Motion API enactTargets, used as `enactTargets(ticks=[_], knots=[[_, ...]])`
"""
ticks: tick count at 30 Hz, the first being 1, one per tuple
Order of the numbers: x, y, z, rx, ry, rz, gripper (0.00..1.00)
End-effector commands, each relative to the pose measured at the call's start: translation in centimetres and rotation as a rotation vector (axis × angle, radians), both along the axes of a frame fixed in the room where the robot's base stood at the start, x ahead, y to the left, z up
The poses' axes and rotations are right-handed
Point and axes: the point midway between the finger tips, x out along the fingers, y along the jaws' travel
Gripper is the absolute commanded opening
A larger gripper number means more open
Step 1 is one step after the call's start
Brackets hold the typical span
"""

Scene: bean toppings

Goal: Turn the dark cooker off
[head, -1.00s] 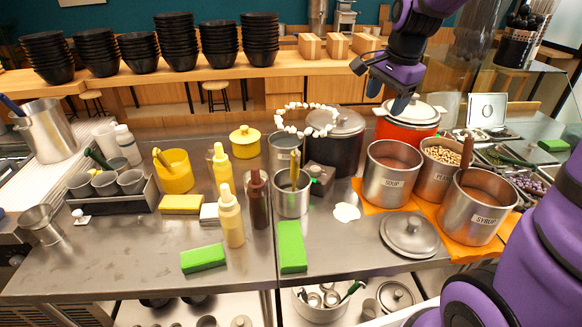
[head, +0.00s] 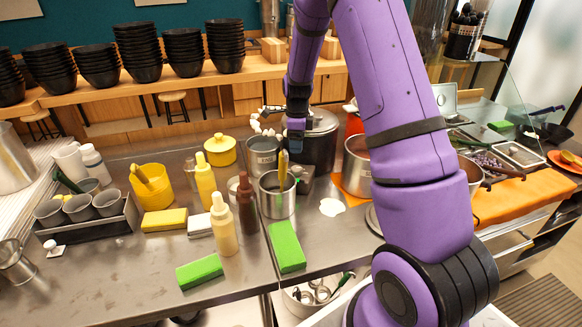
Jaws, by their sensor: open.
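The dark cooker (head: 321,147) stands at the back of the steel counter with a grey metal lid on it. A small grey box (head: 306,182) sits at its front, partly hidden behind a steel pot. My gripper (head: 293,143) is open and points down at the left front of the cooker, above the grey box. I cannot tell whether it touches anything. My purple arm crosses the right half of the head view.
A steel pot with a yellow-handled tool (head: 276,203) stands just in front. Another grey pot (head: 261,156) and a white beaded ring (head: 256,126) are left of the cooker. My arm partly hides the soup pot (head: 357,168).

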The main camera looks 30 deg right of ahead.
Motion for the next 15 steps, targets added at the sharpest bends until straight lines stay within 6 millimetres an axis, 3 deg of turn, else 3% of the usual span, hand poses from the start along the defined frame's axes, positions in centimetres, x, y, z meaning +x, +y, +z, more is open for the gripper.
enactTargets(ticks=[15], knots=[[-0.1, 0.1, -8.3, 0.001, 0.002, 0.003, 0.67]])
